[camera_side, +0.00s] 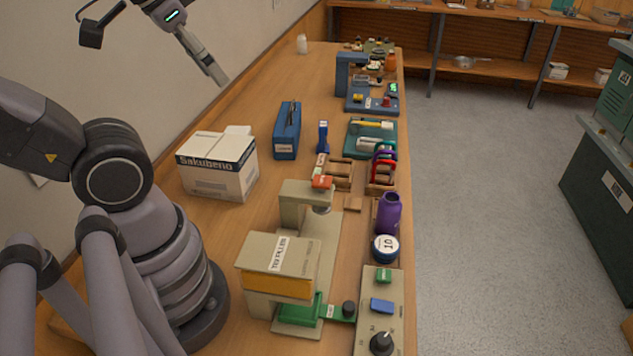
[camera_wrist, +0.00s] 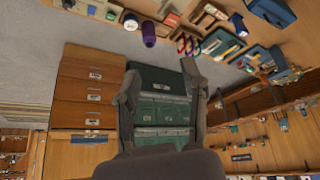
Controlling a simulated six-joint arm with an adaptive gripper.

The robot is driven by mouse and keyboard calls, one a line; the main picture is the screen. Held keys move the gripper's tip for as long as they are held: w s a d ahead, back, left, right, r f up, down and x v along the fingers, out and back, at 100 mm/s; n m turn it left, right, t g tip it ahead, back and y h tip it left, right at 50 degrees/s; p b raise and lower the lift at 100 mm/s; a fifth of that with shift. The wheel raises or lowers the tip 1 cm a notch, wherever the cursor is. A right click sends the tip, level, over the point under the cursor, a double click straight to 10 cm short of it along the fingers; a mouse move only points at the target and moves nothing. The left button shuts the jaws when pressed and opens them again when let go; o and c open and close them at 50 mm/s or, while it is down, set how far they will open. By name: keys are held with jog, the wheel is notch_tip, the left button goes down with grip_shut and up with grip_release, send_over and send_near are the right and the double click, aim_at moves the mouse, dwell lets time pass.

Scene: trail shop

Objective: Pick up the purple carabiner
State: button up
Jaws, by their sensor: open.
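The purple carabiner (camera_side: 384,153) stands in a small wooden rack on the bench in the side view, just behind a red carabiner (camera_side: 381,173).
A tag-puller press (camera_side: 277,266), a white box (camera_side: 219,165) and a blue case (camera_side: 287,130) stand to the left. A teal tray (camera_side: 358,151) lies behind. The bench's right edge is close.

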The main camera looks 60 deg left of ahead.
jog(key=w+f+n+g+h, duration=0.1)
jog(key=w+f+n+h, duration=0.25)
jog(key=w, duration=0.45)
jog(key=w+f+n+g+h, duration=0.25)
jog(key=w+n, duration=0.25)
jog(key=w, duration=0.3)
jog(key=w+f+n+g+h, duration=0.15)
jog(key=w+n+h, duration=0.25)
jog(key=w, duration=0.5)
jog(key=w+a+f+n+t+h, duration=0.35)
jog(key=w+a+f+n, duration=0.25)
jog(key=w+f, duration=0.3)
jog(key=n+t, duration=0.9)
send_near(386, 152)
jog(key=shift+s+a+r+m+y, duration=0.25)
jog(key=shift+s+a+r+y, duration=0.1)
jog(key=shift+a, duration=0.15)
jog(key=shift+w+d+f, duration=0.15)
jog(key=shift+w+d, duration=0.05)
jog(key=shift+w, duration=0.05)
jog(key=x, duration=1.3)
jog(key=shift+f, duration=0.25)
grip_shut()
